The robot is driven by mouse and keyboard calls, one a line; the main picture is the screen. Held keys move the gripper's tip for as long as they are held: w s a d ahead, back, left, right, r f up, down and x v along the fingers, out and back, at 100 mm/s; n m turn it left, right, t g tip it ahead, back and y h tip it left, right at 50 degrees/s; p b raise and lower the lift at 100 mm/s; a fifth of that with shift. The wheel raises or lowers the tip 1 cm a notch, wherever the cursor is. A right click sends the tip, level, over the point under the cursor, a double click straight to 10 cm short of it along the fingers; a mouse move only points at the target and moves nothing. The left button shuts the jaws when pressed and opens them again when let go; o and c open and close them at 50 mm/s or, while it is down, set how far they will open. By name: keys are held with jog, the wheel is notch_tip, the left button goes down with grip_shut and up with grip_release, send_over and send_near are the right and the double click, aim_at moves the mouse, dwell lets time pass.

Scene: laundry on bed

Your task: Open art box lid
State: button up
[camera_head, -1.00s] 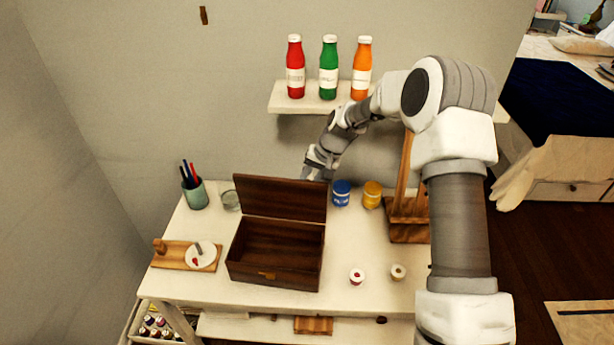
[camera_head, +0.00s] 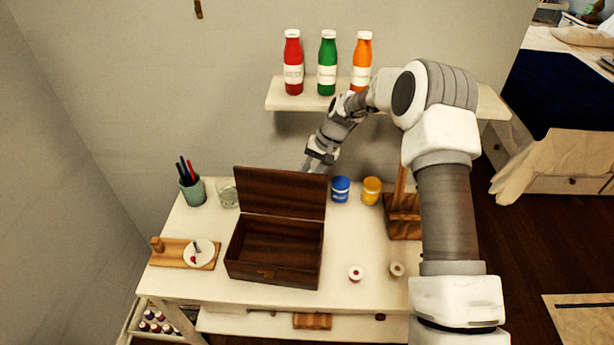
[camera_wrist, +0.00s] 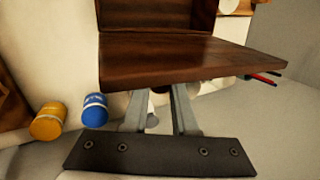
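The dark wooden art box (camera_head: 275,250) stands on the white desk with its lid (camera_head: 280,193) raised to about upright, so the empty-looking inside shows. A small brass clasp (camera_head: 265,272) is on its front. My gripper (camera_head: 314,165) is behind the lid, near its top right corner. In the wrist view the lid (camera_wrist: 185,57) spans the picture just beyond my gripper (camera_wrist: 158,100). The two fingers are apart with nothing clearly held between them. Their tips are partly hidden by the lid, and I cannot tell whether they touch it.
A blue jar (camera_head: 340,189) and a yellow jar (camera_head: 371,190) stand right of the lid, beside a wooden easel (camera_head: 404,218). A glass (camera_head: 228,193) and a pencil cup (camera_head: 193,191) stand left. A shelf (camera_head: 300,106) with bottles is above.

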jog(key=o, duration=0.5)
jog(key=shift+f, duration=0.1)
jog(key=b+v, duration=0.1)
jog(key=v, duration=1.6)
jog(key=shift+d+r, duration=0.1)
jog(key=shift+r, duration=0.15)
